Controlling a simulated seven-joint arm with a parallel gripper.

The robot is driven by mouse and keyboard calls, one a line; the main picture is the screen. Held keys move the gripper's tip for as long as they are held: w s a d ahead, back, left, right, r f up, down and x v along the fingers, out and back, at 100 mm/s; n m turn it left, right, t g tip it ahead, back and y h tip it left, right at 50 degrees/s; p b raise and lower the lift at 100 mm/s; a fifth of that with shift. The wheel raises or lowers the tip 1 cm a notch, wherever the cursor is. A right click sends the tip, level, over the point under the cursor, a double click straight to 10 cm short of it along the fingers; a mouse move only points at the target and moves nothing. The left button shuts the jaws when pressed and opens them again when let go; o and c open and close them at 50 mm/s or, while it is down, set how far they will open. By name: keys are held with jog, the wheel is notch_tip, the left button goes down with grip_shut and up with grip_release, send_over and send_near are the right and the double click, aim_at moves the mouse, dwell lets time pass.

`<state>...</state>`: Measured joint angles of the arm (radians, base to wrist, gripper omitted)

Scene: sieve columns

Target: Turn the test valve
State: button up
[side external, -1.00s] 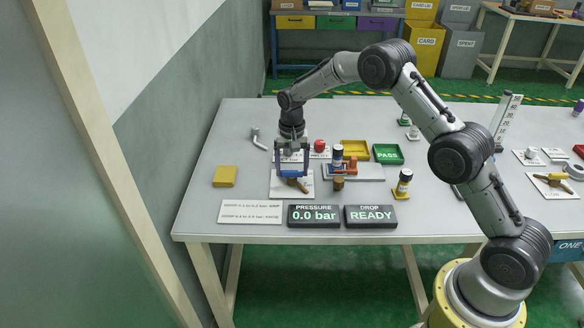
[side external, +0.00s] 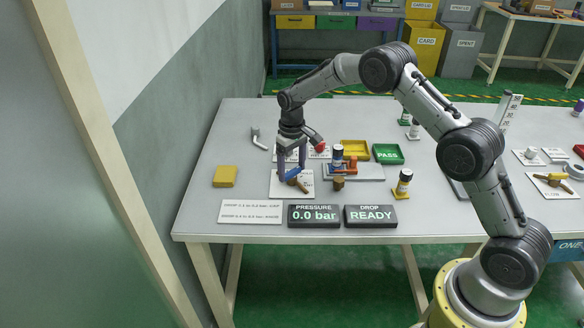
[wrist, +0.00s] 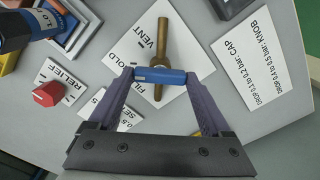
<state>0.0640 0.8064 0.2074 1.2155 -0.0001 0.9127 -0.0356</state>
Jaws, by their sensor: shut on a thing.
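The test valve is a blue bar handle (wrist: 160,75) across a brass pipe (wrist: 161,42), on a white plate (wrist: 195,48) marked VENT, HOLD and FILL. My gripper (wrist: 160,76) is shut on the blue handle, one finger at each end. The handle lies crosswise to the pipe in the wrist view. The left finger partly hides the labels, so I cannot tell which mark it points to. In the side view my gripper (side external: 291,172) is low over the plate (side external: 305,188). The pressure display (side external: 314,215) reads 0.0 bar; the drop display (side external: 370,215) reads READY.
A red relief knob (wrist: 47,94) stands on its own card beside the valve. A white instruction card (wrist: 262,65) lies on the other side. A yellow block (side external: 225,176), a yellow tray (side external: 355,149) and a green PASS tray (side external: 388,154) stand around.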

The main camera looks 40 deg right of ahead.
aim_at(292, 171)
jog(key=n, duration=0.4)
jog(key=shift+r+n, duration=0.1)
jog(key=shift+n, duration=2.5)
jog(key=o, duration=1.2)
jog(key=shift+c, duration=0.2)
notch_tip(292, 171, up, 14)
